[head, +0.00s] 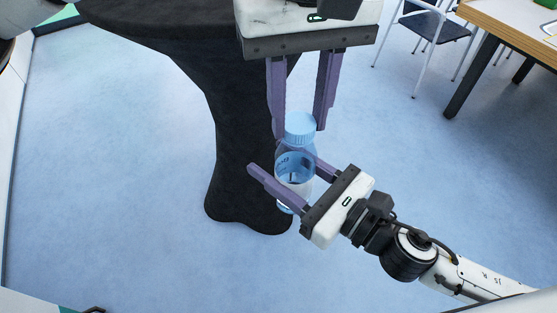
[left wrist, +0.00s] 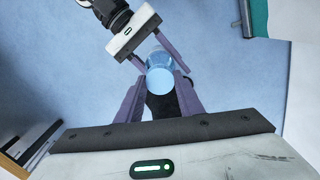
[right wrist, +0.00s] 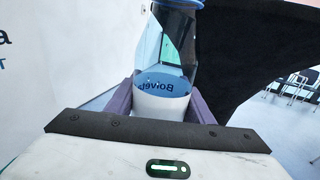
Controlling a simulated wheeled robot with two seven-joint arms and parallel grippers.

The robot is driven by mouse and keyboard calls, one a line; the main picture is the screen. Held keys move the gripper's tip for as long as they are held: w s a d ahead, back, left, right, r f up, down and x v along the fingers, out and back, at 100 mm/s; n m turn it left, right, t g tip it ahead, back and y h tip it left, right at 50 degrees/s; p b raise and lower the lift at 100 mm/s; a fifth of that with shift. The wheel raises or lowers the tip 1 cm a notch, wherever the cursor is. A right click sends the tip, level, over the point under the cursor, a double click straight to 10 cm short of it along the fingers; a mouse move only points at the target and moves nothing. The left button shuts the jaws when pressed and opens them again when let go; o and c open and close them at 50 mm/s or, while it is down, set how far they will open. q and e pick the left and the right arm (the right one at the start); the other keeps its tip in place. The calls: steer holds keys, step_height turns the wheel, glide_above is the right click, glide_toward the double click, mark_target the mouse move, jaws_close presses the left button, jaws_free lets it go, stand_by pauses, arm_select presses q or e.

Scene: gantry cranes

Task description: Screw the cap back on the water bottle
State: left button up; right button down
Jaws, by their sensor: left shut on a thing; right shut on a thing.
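My left gripper (head: 301,134) reaches down from above, shut on the cap, one finger on each side. In the left wrist view the cap (left wrist: 160,80) shows from above between the fingers. My right gripper (head: 268,157) comes in from the right, shut on the bottle's body. In the right wrist view the bottle (right wrist: 162,104) stands between its fingers, its top cut off.
A round table with a black cloth (head: 235,110) stands behind and left of the bottle. A wooden table (head: 520,30) and a chair (head: 440,25) are at the far right. The blue floor (head: 110,170) around is clear.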

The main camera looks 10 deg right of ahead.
arm_select(q)
steer(key=m, duration=0.2)
steer(key=shift+m, duration=0.3)
steer(key=o, duration=1.2)
steer(key=shift+c, duration=0.2)
steer(key=shift+r, duration=2.25)
steer(key=shift+c, duration=0.3)
